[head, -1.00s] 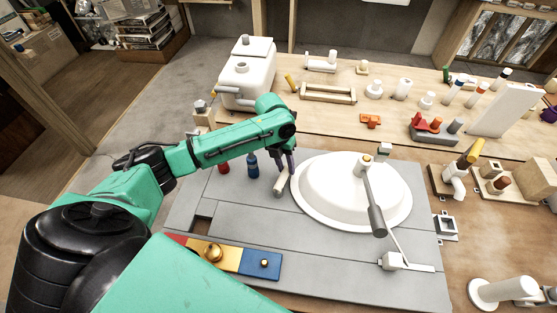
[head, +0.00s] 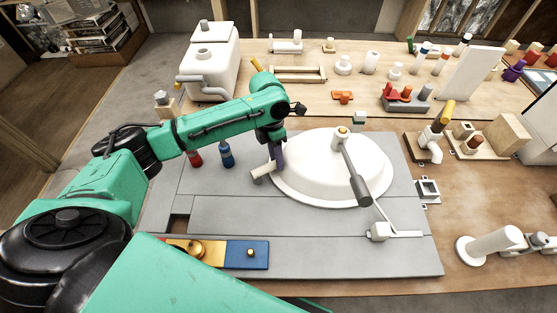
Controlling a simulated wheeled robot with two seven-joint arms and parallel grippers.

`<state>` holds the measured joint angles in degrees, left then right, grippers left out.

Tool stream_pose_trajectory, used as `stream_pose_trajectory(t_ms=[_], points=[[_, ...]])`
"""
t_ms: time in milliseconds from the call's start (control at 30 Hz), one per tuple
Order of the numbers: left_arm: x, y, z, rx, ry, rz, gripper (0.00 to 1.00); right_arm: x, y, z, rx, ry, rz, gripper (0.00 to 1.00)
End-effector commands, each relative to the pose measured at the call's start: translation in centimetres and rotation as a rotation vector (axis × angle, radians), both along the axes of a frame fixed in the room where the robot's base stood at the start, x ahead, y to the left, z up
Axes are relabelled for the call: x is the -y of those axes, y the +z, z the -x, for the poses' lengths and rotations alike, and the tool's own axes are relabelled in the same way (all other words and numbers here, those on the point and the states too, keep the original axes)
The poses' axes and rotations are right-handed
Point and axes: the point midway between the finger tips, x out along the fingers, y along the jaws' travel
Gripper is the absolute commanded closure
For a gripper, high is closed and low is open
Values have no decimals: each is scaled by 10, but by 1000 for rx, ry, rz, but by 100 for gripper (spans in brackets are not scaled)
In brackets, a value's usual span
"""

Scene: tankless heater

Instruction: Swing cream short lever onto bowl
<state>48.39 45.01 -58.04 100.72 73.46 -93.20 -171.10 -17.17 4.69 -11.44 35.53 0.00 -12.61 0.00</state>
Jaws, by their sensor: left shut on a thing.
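The cream short lever (head: 262,173) is a small pale cylinder at the left rim of the white bowl (head: 315,185), which looks like a wide dome on the grey panel. The lever lies tilted, its far end close to the bowl's edge; I cannot tell if it touches. My left gripper (head: 277,161) comes down from above and is shut on the lever's bowl-side end. The fingers hide that end. My right gripper is not in view.
Red (head: 195,158) and blue (head: 227,155) bottles stand left of the gripper on the grey panel (head: 320,240). A white tank (head: 210,65) stands behind my arm. The panel's front right is mostly clear.

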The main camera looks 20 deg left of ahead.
Motion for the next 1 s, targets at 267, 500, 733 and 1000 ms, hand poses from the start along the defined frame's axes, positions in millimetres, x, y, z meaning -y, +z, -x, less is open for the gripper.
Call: stream_pose_trajectory(t_ms=[267, 500, 733, 1000], points=[[0, 0, 3, 4, -48, 3, 100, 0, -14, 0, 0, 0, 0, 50], [0, 1, 3, 3, -52, 5, 100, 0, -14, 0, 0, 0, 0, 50], [0, 1, 4, 2, -51, 4, 39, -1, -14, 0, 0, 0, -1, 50], [-1, 0, 4, 0, -50, 3, 39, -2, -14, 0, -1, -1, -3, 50]])
